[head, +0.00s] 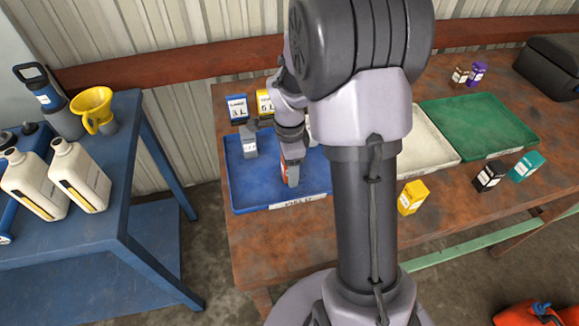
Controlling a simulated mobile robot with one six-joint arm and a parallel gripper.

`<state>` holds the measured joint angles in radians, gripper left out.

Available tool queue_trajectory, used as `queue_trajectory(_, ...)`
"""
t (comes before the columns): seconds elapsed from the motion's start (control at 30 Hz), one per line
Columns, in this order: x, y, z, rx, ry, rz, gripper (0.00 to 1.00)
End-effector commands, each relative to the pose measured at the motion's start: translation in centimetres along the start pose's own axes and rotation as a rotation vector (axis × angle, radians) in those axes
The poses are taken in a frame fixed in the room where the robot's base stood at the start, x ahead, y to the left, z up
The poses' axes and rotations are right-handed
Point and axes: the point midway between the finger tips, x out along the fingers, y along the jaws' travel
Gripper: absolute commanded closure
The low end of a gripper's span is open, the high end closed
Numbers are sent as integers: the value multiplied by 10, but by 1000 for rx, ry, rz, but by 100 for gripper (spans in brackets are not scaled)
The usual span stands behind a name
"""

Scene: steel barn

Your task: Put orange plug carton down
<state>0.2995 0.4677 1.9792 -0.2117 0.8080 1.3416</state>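My gripper (291,167) points down over the blue tray (238,178) at the left of the wooden bench. A small orange-red patch shows between its fingers, which I take to be the orange plug carton (284,168). The gripper looks shut on it. Most of the carton is hidden by the fingers, and I cannot tell whether it touches the tray floor. A grey carton (249,143) stands in the same tray, left of my gripper. My arm hides the tray's right part.
Blue (237,108) and yellow (264,103) cartons stand behind the blue tray. A white tray (428,148) and a green tray (482,122) lie to the right. Yellow (412,197), black (489,176) and teal (526,165) cartons stand in front. Bottles (80,177) stand on a blue table.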

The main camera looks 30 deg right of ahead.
Motion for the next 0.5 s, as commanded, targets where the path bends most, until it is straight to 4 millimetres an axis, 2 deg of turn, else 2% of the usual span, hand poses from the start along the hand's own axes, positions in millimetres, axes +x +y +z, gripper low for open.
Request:
queue_trajectory(0.13, -3, 0, 0, 0, 0, 0, 42)
queue_trajectory(0.2, -13, 0, 0, 0, 0, -2, 42)
queue_trajectory(0.5, -97, 0, 0, 1, 0, -3, 42)
